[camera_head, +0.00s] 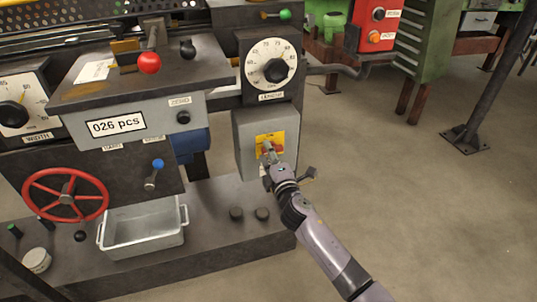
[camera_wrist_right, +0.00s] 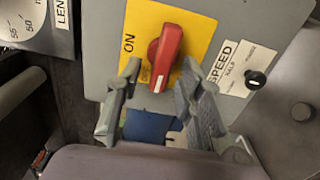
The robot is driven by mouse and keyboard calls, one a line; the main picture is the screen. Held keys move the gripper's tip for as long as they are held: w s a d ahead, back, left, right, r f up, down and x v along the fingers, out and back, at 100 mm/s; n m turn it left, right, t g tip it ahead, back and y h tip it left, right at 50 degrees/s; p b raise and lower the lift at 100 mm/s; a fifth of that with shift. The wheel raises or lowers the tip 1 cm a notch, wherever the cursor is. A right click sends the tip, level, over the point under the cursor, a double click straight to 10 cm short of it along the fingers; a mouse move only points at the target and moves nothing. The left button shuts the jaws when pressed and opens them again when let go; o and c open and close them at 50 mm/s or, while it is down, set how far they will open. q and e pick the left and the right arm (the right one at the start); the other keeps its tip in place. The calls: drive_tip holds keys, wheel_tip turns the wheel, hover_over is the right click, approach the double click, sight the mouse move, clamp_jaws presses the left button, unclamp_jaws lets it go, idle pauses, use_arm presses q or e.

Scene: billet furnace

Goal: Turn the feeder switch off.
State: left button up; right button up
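The red rotary switch (camera_head: 277,148) sits on a yellow plate on the front of a grey box (camera_head: 245,135). In the right wrist view the red switch handle (camera_wrist_right: 166,52) stands on the yellow plate (camera_wrist_right: 143,22), with the word ON at its left. My right gripper (camera_head: 268,156) is in front of the switch and hides part of it. In the right wrist view its two fingers (camera_wrist_right: 160,78) are apart, one on each side of the handle's lower end. I cannot tell whether they touch it. My left gripper is not in view.
A SPEED label with a small black knob (camera_wrist_right: 256,80) is beside the yellow plate. The LENGTH dial (camera_head: 272,68) is above the box. A red handwheel (camera_head: 66,196) and a metal bin (camera_head: 142,228) are at the left.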

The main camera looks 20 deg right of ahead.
drive_tip(key=s, duration=1.2)
drive_tip(key=shift+d, duration=0.25)
